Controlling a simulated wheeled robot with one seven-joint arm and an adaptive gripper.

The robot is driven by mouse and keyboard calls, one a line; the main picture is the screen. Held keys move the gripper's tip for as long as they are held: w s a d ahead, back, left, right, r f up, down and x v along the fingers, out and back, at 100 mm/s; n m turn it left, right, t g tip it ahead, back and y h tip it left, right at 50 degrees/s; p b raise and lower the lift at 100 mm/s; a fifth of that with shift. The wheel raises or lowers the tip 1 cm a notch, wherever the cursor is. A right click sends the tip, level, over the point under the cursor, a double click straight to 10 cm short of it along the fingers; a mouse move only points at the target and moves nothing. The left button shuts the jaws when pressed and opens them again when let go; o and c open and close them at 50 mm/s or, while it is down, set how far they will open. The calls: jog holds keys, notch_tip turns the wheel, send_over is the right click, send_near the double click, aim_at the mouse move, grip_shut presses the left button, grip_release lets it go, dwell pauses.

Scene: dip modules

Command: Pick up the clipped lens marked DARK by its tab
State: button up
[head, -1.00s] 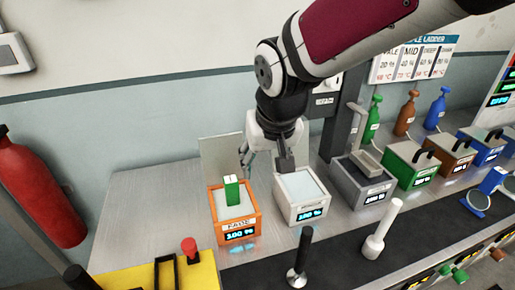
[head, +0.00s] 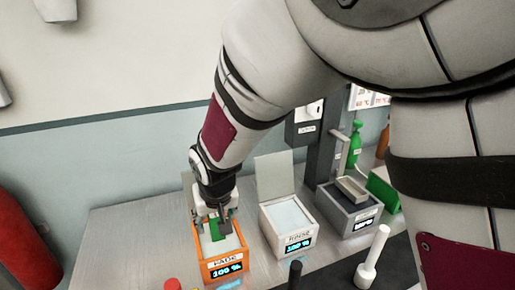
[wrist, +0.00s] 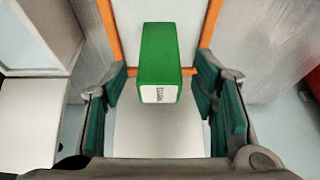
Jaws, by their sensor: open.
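A green upright block (head: 214,229), which looks like the tab of a clipped lens, stands in the orange FADE tank (head: 222,258). It also shows in the wrist view (wrist: 158,60), with a white label whose print is too small to read. Any lens below it is hidden. My gripper (head: 213,213) is over the FADE tank at the green tab. In the wrist view my gripper (wrist: 163,112) is open, with one finger pad on each side of the tab and a gap on both sides.
The white RINSE tank (head: 290,217) with a raised lid stands to the right, then a grey tank (head: 350,213). A white-handled tool (head: 371,258) and a black handle (head: 295,274) stand in front. My arm hides much of the right side.

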aim_at(218, 236)
jog(key=x, duration=0.5)
jog(key=shift+s+r, duration=0.1)
grip_shut()
